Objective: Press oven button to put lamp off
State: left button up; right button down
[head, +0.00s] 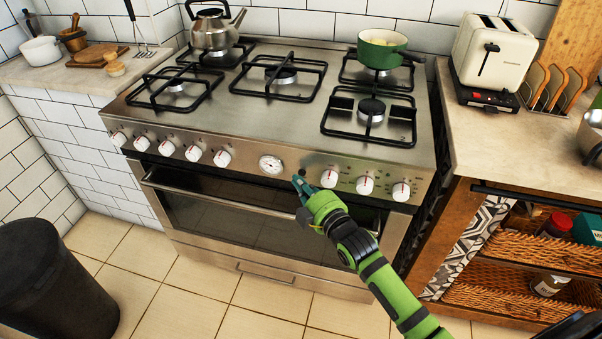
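The oven (262,220) stands in the middle of the head view, with a steel front panel below its gas hob. The panel carries several white knobs (222,158) and a round dial (271,165). A small dark round button (302,172) shows on the panel just right of the dial. My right gripper (299,182) is at the panel, its teal fingertips just below this button. I cannot tell whether they touch the panel. The fingers look close together, but their opening is hard to make out. No lit lamp is clearly visible. My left gripper is not in view.
A kettle (212,32) and a green pot (380,50) stand on the hob. A toaster (493,52) is on the right counter, above wicker baskets (520,245). A dark bin (50,285) stands at the lower left. The tiled floor before the oven is clear.

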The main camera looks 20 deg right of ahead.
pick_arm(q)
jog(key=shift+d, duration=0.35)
pick_arm(e)
jog(key=shift+w, duration=0.1)
jog(key=shift+w+d, duration=0.25)
jog(key=shift+w, duration=0.05)
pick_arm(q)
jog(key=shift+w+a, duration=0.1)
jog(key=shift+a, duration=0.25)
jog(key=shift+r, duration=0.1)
pick_arm(e)
jog(key=shift+s+a+r+p, duration=0.15)
jog(key=shift+s+p, duration=0.1)
jog(key=shift+p, duration=0.2)
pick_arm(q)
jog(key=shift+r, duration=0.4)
pick_arm(e)
jog(key=shift+s+a, duration=0.1)
jog(key=shift+s, duration=0.05)
